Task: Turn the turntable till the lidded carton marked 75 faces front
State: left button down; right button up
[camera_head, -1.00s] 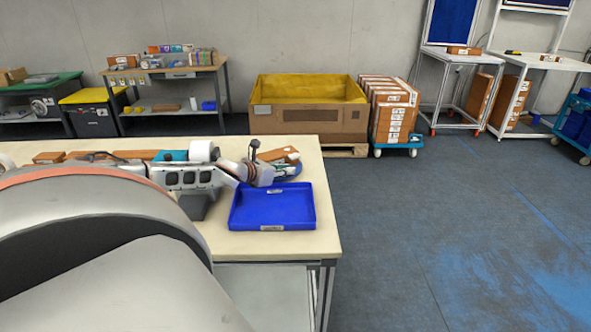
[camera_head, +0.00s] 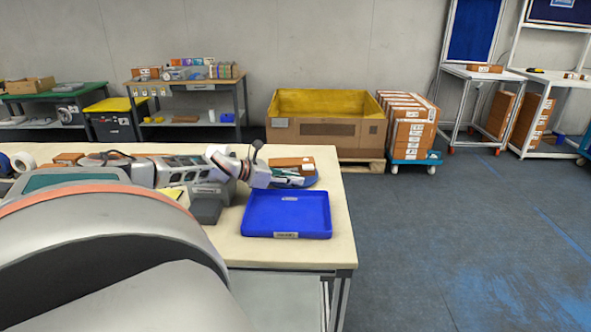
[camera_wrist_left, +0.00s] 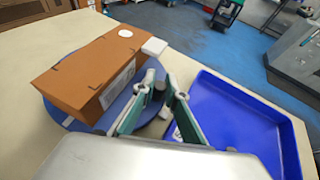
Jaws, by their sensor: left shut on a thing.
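A brown carton (camera_head: 294,163) with a pale label on its side sits on the round blue turntable (camera_head: 312,181), behind the blue tray. In the left wrist view, the carton (camera_wrist_left: 88,62) lies on the turntable (camera_wrist_left: 60,113), with a white round mark and a white piece at its far end. No number is readable. My left gripper (camera_head: 285,177) is at the turntable's near edge. In the left wrist view, its green-lined fingers (camera_wrist_left: 160,88) are close together beside the carton, shut at the turntable's rim; the contact is partly hidden. My right gripper is not in view.
The empty blue tray (camera_head: 286,214) stands at the table's right front, close to the gripper. A dark grey block (camera_head: 208,205) stands left of it. More boxes (camera_head: 68,159) lie along the table's back left. Open floor lies to the right.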

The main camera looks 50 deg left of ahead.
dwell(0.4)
pick_arm(q)
jog(key=c, duration=2)
grip_release()
jog(key=shift+r, duration=0.15)
jog(key=shift+s+a+r, duration=0.1)
jog(key=shift+s+r, duration=0.05)
jog(key=shift+r, duration=4.75)
